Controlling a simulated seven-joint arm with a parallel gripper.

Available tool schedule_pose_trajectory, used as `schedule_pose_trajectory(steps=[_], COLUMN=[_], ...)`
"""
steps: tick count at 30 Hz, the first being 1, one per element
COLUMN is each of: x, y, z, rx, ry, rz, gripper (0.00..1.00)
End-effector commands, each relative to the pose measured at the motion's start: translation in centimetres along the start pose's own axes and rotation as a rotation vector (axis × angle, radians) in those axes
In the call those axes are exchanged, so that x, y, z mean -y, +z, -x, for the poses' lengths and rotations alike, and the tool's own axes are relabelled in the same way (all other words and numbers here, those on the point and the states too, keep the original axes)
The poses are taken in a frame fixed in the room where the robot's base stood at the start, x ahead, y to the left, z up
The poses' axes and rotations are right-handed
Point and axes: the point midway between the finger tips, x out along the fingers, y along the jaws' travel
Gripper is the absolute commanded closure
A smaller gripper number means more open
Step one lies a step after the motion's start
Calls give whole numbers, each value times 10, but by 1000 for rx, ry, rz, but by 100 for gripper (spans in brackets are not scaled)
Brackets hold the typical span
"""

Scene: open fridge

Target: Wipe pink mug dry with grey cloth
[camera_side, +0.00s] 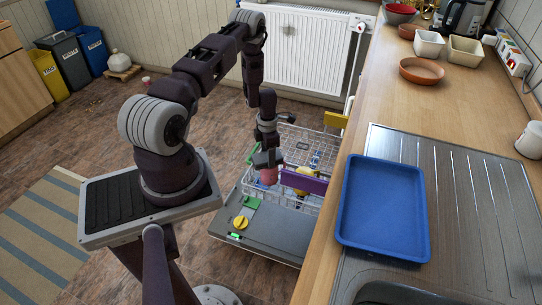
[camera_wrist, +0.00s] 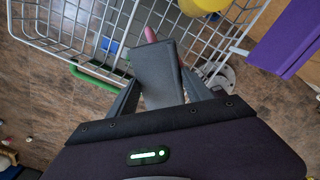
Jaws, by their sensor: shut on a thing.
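My gripper (camera_side: 266,150) is low over the open dishwasher and is shut on the grey cloth. In the wrist view the grey cloth (camera_wrist: 152,78) is a flat grey piece between the two fingers (camera_wrist: 158,92). The pink mug (camera_side: 268,176) is just below the cloth, at the left of the dishwasher rack. In the wrist view only a small pink part (camera_wrist: 150,34) shows past the cloth's far edge; the rest is hidden. I cannot tell whether the cloth touches the mug.
The dishwasher door (camera_side: 265,228) lies open below. The wooden counter (camera_side: 380,105) rises at right, with a blue tray (camera_side: 382,207) on the metal drainer (camera_side: 455,190).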

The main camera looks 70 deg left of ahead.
Motion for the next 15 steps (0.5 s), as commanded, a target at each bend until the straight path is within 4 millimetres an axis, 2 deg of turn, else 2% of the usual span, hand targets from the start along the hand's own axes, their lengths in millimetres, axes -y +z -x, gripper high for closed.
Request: schedule_pose_trajectory(steps=[2, 13, 15], x=[-6, 20, 19], y=[-5, 15, 14], z=[0, 0, 6], rx=[0, 0, -1], ry=[0, 0, 1], rz=[3, -1, 0], gripper=[93, 93, 93])
